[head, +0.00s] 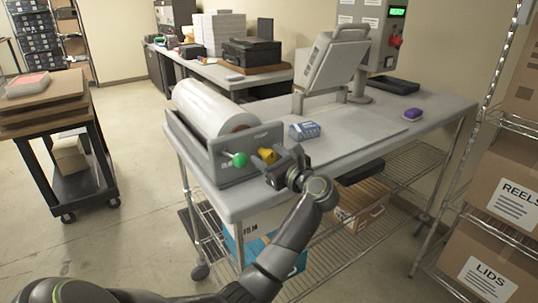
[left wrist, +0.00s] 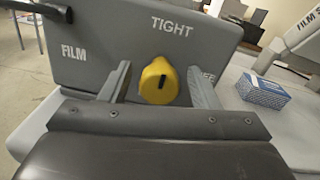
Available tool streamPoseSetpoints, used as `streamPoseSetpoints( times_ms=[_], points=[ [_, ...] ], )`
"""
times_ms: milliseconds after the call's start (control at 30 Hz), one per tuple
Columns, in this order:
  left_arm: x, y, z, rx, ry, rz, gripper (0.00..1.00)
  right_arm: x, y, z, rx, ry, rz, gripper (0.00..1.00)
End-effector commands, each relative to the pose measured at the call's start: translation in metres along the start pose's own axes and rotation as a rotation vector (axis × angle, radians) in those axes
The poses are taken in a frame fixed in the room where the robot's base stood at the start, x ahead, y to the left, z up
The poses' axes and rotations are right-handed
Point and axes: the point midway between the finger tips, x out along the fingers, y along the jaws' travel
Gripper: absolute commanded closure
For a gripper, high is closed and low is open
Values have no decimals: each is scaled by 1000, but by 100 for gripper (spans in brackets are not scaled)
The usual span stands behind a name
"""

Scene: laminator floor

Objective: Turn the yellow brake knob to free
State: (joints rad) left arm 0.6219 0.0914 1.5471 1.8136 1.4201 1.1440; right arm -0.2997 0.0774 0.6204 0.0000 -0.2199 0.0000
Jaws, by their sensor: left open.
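The yellow brake knob (head: 268,155) is on the grey end plate of the film roll holder (head: 247,143). In the left wrist view, the knob (left wrist: 158,82) shows a short dark mark that stands nearly upright, below the word TIGHT. Part of a second label at its right is hidden by a finger; only its last letters show. My left gripper (head: 278,172) is open in front of the knob. In the left wrist view, the left gripper (left wrist: 160,84) has a finger on each side of the knob, with visible gaps. My right gripper is not in view.
A green ball-ended handle (head: 240,160) is left of the knob. A blue and white box (head: 305,130) and a purple object (head: 412,114) lie on the table (head: 350,135). The laminator (head: 333,62) stands behind. A cart (head: 62,140) is at the left; boxes on shelves are at the right.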

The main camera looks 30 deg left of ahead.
Motion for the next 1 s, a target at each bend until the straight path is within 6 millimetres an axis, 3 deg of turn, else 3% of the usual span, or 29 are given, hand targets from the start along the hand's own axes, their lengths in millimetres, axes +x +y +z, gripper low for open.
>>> streamPoseSetpoints(
  times_ms=[67, 400, 733, 1000],
  points=[
    [0, 0, 0, 0, 0, 0, 44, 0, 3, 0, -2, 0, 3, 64],
    [0, 0, 0, 0, 0, 0, 87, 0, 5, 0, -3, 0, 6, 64],
    [0, 0, 1, 42, -2, 0, 89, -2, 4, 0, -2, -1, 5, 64],
    [0, -1, 2, 209, -9, -1, 89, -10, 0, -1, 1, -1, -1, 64]
  ],
)
